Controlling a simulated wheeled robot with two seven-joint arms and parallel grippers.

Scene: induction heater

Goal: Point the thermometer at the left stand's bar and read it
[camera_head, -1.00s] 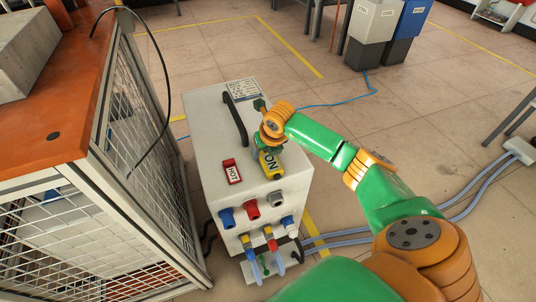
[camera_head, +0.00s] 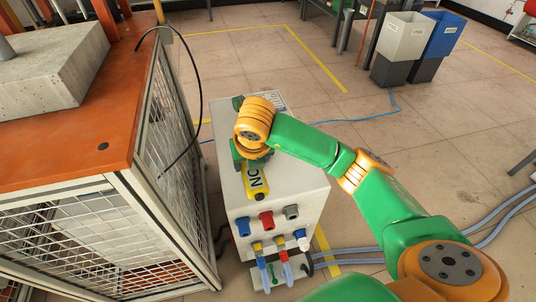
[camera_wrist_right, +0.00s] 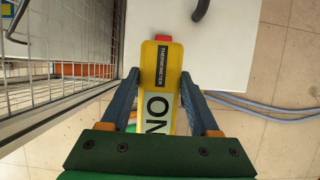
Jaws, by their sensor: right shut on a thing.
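The thermometer is a yellow block with a black THERMOMETER label and an ON panel. In the head view the yellow thermometer (camera_head: 257,184) is over the white cabinet's top, below my right gripper (camera_head: 254,160). In the right wrist view the thermometer (camera_wrist_right: 161,78) sits between the two blue-grey fingers of my right gripper (camera_wrist_right: 160,85), which is shut on it. Its red end points away from the palm. No stand with a bar shows clearly; a grey upright (camera_head: 5,48) on a concrete block is cut off at the left edge. My left gripper is out of view.
The concrete block (camera_head: 60,75) lies on an orange table top (camera_head: 60,150) with mesh sides. A black cable (camera_head: 198,95) arches beside it. The white cabinet (camera_head: 305,185) has coloured sockets in front. Bins (camera_head: 403,38) stand far back on open floor.

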